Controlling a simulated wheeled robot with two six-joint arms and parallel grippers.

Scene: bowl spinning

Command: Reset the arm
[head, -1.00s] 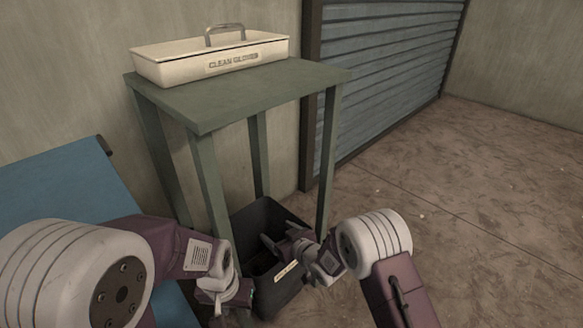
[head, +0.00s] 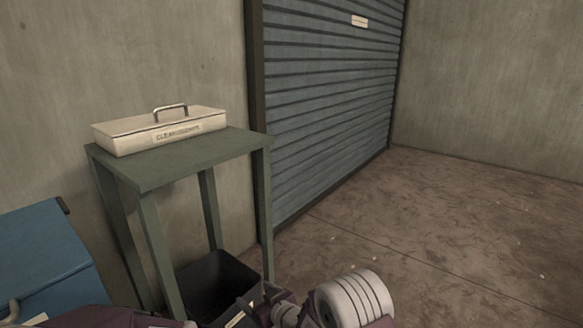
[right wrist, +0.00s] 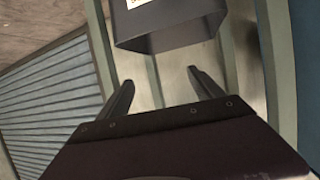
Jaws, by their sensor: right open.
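My right gripper (head: 250,298) is low in the head view, beside the front of a dark bin and partly hidden by my wrist. In the right wrist view its two fingers (right wrist: 161,80) are spread wide with nothing between them. The dark bin (head: 205,270) stands on the floor under the green table; in the right wrist view the bin (right wrist: 170,35) is beyond the fingertips, apart from them. A purple part of my left arm shows at the bottom left edge, but its gripper is out of the picture.
A green table (head: 190,168) carries a cream lidded box (head: 135,138) labelled for clean gloves. A blue object (head: 45,250) is at the left. A blue-grey roller shutter (head: 330,100) stands behind. The floor (head: 450,230) at the right is clear.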

